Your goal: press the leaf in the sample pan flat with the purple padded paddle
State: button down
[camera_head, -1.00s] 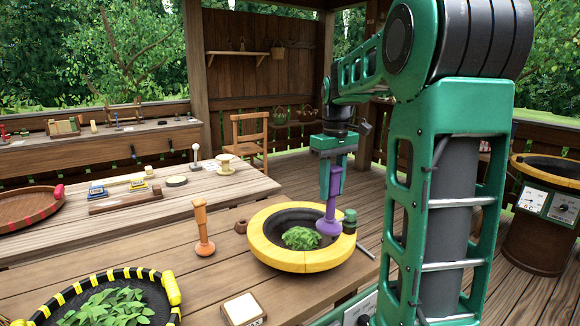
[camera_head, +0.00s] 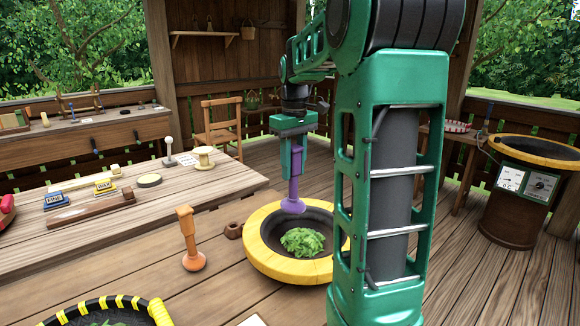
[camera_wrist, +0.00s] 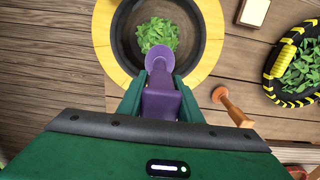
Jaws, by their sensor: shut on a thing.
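My gripper (camera_head: 291,160) is shut on the purple padded paddle (camera_head: 293,204) by its handle, and the paddle hangs upright, pad down. The sample pan (camera_head: 262,262), dark inside with a yellow rim, is set in the near table. A heap of green leaf (camera_head: 303,242) lies in the middle of the pan. The paddle's pad is above the far side of the pan, apart from the leaf. In the wrist view the paddle (camera_wrist: 160,62) shows just beside the leaf (camera_wrist: 158,36), over the pan (camera_wrist: 120,62).
An orange paddle (camera_head: 193,250) stands left of the pan, near a small brown cup (camera_head: 233,231). A black-and-yellow tray (camera_head: 75,312) with leaves is at the lower left. A second pan (camera_head: 545,150) stands at the right.

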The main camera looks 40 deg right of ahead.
aim_at(293, 180)
jog(key=shift+s+d, duration=0.1)
jog(key=shift+d, duration=0.2)
jog(key=shift+s+f, duration=0.1)
jog(key=shift+f, duration=1.35)
